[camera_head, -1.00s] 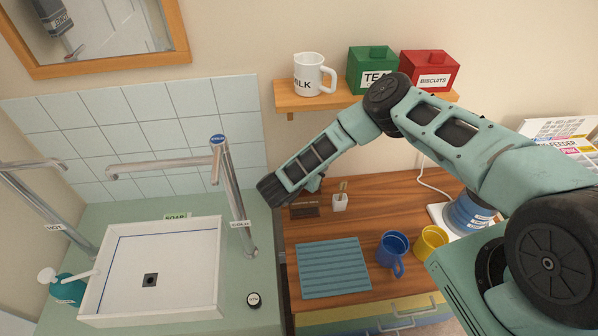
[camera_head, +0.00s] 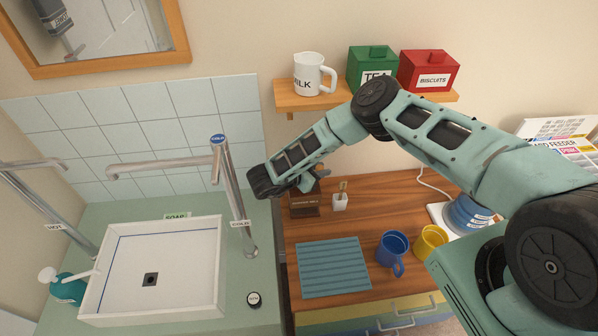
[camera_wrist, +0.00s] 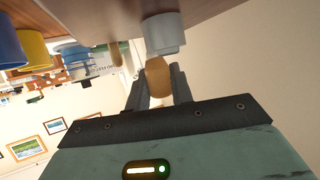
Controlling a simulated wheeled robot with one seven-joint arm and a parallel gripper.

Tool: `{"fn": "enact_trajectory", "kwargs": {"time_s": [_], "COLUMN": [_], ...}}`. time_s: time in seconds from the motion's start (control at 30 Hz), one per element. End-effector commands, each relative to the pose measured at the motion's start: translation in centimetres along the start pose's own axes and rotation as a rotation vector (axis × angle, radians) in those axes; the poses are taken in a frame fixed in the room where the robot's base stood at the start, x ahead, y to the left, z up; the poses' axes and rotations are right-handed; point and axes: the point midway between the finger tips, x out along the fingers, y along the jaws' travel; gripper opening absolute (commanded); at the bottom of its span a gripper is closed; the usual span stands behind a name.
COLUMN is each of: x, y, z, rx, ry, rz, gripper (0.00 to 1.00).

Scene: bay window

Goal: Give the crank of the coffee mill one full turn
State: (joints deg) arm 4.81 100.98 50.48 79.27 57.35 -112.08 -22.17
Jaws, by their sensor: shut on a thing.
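The coffee mill (camera_head: 305,205) is a dark brown box with a label, standing at the back left of the wooden counter. My arm hides its top in the head view. In the wrist view, a tan wooden knob (camera_wrist: 158,77), which looks like the crank's handle, sits between the two fingers. My gripper (camera_wrist: 160,88) is shut on this knob. In the head view my gripper (camera_head: 310,184) is mostly hidden just above the mill. The crank arm itself cannot be made out.
A small white pot (camera_head: 340,203) with a brush stands right beside the mill. A blue ribbed mat (camera_head: 334,267), a blue mug (camera_head: 392,252) and a yellow mug (camera_head: 430,241) lie farther forward. The tap (camera_head: 232,195) rises left of my wrist. A shelf (camera_head: 300,101) is above.

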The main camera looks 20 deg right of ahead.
Motion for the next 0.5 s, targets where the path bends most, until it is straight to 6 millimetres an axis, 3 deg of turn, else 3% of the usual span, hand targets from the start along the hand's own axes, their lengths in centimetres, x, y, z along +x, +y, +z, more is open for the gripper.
{"fn": "enact_trajectory", "kwargs": {"time_s": [0.5], "x": [-0.11], "y": [0.57], "z": [-0.27], "rx": [0.059], "ry": [0.008], "rz": [0.131], "gripper": [0.0]}}
